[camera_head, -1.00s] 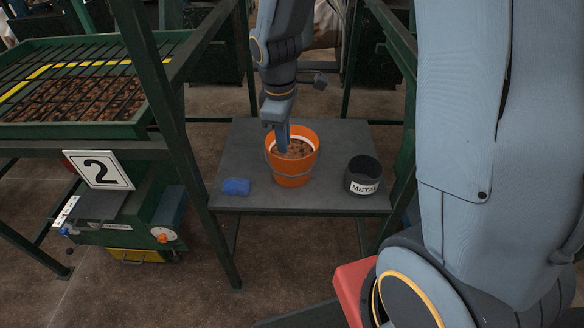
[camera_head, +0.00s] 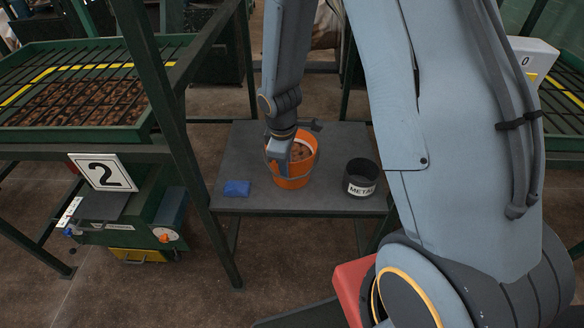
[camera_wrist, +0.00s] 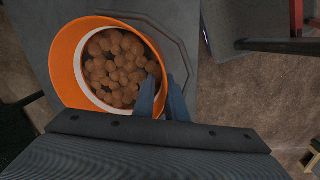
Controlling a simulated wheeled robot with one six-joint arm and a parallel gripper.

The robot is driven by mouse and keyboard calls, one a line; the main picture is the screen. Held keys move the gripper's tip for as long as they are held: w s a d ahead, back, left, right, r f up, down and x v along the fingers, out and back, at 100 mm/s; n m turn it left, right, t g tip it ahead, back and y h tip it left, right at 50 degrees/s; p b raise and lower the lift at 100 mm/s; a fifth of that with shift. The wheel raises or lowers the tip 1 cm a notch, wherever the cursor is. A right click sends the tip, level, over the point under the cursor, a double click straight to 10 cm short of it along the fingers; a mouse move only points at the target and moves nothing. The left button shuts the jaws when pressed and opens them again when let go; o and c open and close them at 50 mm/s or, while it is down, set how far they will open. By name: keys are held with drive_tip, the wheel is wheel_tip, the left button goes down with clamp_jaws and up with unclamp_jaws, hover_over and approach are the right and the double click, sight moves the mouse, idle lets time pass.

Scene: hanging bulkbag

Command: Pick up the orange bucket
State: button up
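The orange bucket (camera_head: 296,176) stands upright on a grey table, filled with brown round lumps. Its white inner rim and thin wire handle show. My gripper (camera_head: 290,158) points down at the near left part of the bucket's rim. In the wrist view, the bucket (camera_wrist: 67,65) is seen from above. The two blue fingers (camera_wrist: 162,97) stand a small gap apart at the rim's right side, one over the inside and one outside. Contact with the wall cannot be made out.
The grey table (camera_head: 236,147) also holds a blue crumpled piece (camera_head: 237,188) at left and a dark container labelled METAL (camera_head: 361,178) at right. Green frame posts (camera_head: 165,110) stand at the sides. A sign with 2 (camera_head: 103,172) hangs at left.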

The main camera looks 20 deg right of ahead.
drive_tip(key=shift+w+f, duration=0.1)
drive_tip(key=shift+f, duration=0.55)
clamp_jaws()
drive_tip(key=shift+r, duration=0.15)
idle(1.1)
